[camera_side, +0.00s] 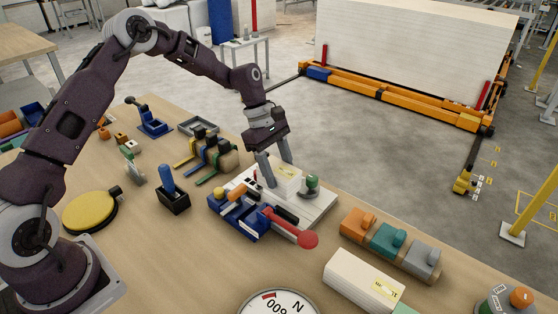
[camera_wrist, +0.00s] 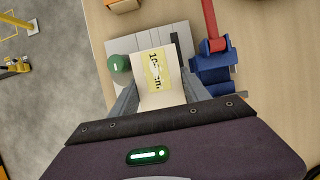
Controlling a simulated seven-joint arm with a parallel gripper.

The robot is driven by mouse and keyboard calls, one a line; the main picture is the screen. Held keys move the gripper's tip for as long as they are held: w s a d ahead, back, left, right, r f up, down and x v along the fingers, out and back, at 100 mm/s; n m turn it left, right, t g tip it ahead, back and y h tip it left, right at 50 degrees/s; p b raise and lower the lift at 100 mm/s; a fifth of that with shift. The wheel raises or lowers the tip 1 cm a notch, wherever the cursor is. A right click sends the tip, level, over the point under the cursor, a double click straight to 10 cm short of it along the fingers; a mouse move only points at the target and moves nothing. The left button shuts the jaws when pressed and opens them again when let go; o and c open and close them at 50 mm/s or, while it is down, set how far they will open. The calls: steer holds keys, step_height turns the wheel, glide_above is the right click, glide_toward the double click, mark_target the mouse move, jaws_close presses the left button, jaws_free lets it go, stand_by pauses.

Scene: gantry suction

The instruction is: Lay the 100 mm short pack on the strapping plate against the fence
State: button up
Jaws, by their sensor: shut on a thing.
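My gripper (camera_side: 280,174) is shut on the short pack (camera_side: 288,183), a white block with a yellow label. In the wrist view the pack (camera_wrist: 146,97) sits between the two fingers (camera_wrist: 160,90), and its label seems to begin with "10". The pack is over the pale strapping plate (camera_side: 310,214), which also shows in the wrist view (camera_wrist: 145,42). I cannot tell whether the pack touches the plate. A green-knobbed post (camera_side: 312,184) stands close beside the pack. A dark bar (camera_side: 286,215) lies on the plate; I cannot tell which part is the fence.
A blue clamp (camera_side: 238,219) with a red-ended lever (camera_side: 307,239) borders the plate's near side. A longer white pack (camera_side: 360,279) lies at front right. Orange, teal and grey blocks (camera_side: 388,240) stand right of the plate. Colored forked pieces (camera_side: 210,158) stand behind left.

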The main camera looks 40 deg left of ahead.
mark_target(273, 165)
steer(key=shift+f, duration=0.6)
steer(key=shift+f, duration=1.55)
stand_by(0.9)
steer(key=o, duration=1.7)
steer(key=v, duration=0.7)
steer(key=shift+a, duration=0.1)
steer(key=shift+r, duration=0.1)
